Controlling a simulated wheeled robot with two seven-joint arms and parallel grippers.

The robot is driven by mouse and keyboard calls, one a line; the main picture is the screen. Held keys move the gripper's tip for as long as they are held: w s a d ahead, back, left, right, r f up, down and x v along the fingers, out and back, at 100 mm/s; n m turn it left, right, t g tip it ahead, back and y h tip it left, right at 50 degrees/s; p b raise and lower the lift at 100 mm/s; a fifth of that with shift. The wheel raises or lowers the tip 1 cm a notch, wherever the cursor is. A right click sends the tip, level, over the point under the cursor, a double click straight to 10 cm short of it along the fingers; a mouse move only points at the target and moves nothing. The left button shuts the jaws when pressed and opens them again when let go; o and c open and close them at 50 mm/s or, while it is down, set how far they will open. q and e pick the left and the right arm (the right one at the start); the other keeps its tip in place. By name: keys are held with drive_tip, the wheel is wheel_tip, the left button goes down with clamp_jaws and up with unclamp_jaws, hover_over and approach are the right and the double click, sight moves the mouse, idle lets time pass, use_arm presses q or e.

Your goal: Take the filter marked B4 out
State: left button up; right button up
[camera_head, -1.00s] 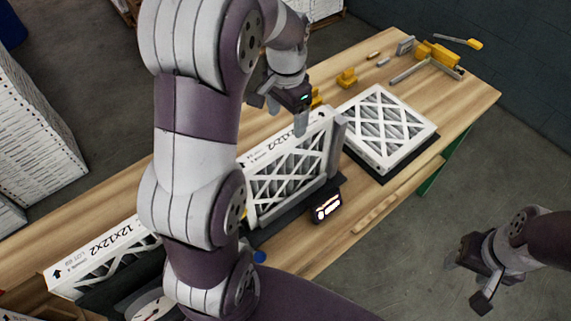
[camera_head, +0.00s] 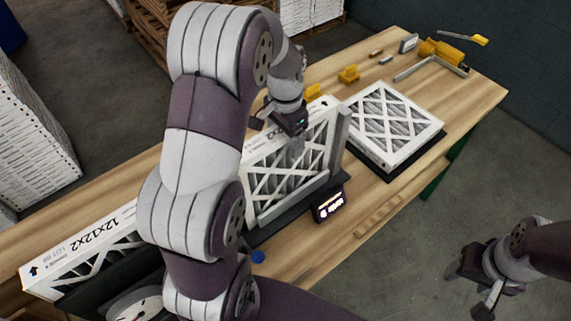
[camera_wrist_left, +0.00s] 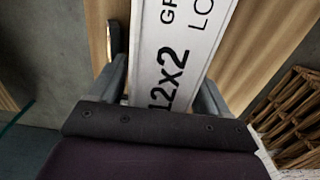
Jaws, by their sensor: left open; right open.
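A white-framed pleated filter (camera_head: 280,183) stands upright in a dark stand at mid-table, its top edge marked 12x12x2. My left gripper (camera_head: 280,132) is open over that top edge, one finger in front of the face and one behind. In the left wrist view the filter's top edge (camera_wrist_left: 180,50) runs between the two fingers (camera_wrist_left: 162,85). Another upright filter (camera_head: 85,250) marked 12x12x2 is at the left, partly behind my arm. A third filter (camera_head: 393,122) lies flat on a dark mat. I cannot read B4 on any. My right gripper (camera_head: 478,280) is open and empty beyond the table's front edge.
A small lit display (camera_head: 329,204) stands before the middle filter. A grey post (camera_head: 341,138) is at that filter's right end. Yellow blocks (camera_head: 349,75) and a yellow tool (camera_head: 440,50) lie towards the back. The wooden table (camera_head: 478,92) is bare at the right end.

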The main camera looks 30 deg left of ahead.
use_arm(q)
clamp_jaws()
wheel_tip(320, 180, up, 4)
drive_tip(key=shift+w+r, duration=0.1)
wheel_tip(320, 180, up, 4)
drive_tip(key=p, duration=0.3)
drive_tip(key=s+d+f+b, duration=0.1)
drive_tip(key=s+d+b, duration=0.2)
drive_tip(key=s+d, duration=0.4)
drive_tip(key=d, duration=0.9)
drive_tip(key=shift+d, duration=0.35)
drive_tip(key=shift+f, duration=0.15)
